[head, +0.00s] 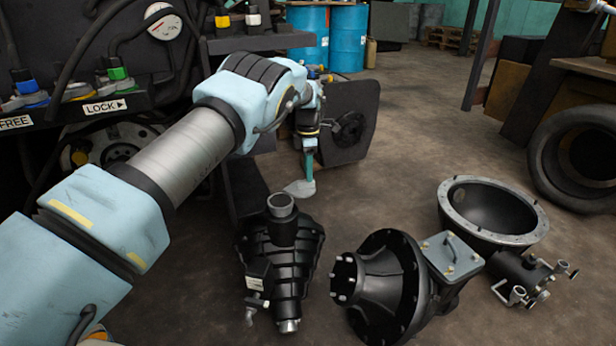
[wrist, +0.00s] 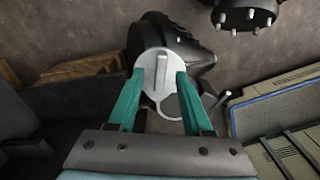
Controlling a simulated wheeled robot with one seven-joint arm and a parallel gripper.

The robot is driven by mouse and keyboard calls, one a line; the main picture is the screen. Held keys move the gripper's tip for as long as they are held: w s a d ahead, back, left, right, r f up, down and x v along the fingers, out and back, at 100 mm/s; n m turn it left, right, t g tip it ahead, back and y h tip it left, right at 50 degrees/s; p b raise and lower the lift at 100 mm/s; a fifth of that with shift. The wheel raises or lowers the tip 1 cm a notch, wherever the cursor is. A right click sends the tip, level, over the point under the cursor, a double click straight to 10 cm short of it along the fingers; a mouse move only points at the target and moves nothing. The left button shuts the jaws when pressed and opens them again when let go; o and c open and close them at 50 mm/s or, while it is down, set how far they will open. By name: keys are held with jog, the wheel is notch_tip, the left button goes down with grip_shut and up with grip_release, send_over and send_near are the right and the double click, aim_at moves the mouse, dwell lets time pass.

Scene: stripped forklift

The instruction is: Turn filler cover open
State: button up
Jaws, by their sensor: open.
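The filler cover (wrist: 161,78) is a pale grey disc with a raised bar grip; a pale ring-shaped loop hangs from its near edge. In the head view the cover (head: 299,188) is a small pale shape just behind the neck of a black finned housing (head: 283,258). My gripper (wrist: 160,73) has its two green fingers apart, one on each side of the bar grip, over the disc. In the head view my gripper (head: 309,176) points down at the cover. Whether the fingers touch the cover cannot be told. Part of the housing (wrist: 178,38) shows beyond the disc.
A black flanged part with studs (head: 385,285) and a bowl-shaped casting (head: 492,212) stand on the floor to the right. The forklift's dark body fills the left. Open floor lies at centre right.

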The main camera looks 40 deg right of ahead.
notch_tip(320, 180, up, 8)
jog(key=shift+p, duration=0.4)
jog(key=shift+s+f, duration=0.1)
jog(key=shift+f, duration=0.05)
